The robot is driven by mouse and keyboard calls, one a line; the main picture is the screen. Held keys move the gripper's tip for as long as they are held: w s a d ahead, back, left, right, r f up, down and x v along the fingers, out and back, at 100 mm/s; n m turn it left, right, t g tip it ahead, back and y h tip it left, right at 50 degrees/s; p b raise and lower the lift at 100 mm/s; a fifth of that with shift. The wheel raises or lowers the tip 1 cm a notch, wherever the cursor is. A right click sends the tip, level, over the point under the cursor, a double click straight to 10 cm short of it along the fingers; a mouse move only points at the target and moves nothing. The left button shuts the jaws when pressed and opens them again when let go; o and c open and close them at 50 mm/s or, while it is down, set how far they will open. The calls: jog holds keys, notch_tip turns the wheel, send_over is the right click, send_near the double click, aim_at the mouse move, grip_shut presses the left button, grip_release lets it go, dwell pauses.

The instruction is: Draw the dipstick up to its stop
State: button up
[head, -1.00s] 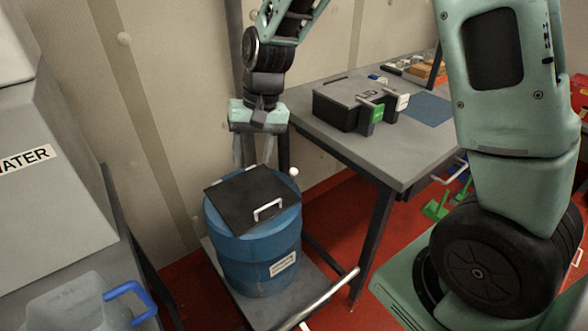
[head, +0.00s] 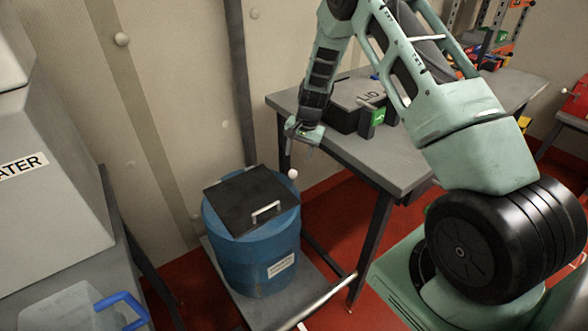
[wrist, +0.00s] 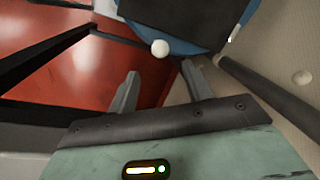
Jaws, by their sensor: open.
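The dipstick's white ball knob (head: 293,173) shows at the right rear edge of the blue drum (head: 255,258); its rod is hidden. In the wrist view the knob (wrist: 160,48) lies beyond and between my open fingers, near the drum's blue rim (wrist: 190,47). My gripper (wrist: 158,74) is open and empty, apart from the knob.
A black lid with a white handle (head: 266,211) covers the drum top. The drum stands on a grey platform with a metal bar (head: 325,302). A grey table (head: 400,172) with a black box (head: 345,118) stands close to my arm. A water unit (head: 50,180) is at left.

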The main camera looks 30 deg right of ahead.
aim_at(293, 174)
jog(key=f, duration=0.2)
jog(key=w+f, duration=0.1)
jog(key=f, duration=0.2)
jog(key=a+f+p, duration=0.1)
jog(key=f, duration=0.2)
jog(key=shift+w+f, duration=0.1)
jog(key=shift+w, duration=0.1)
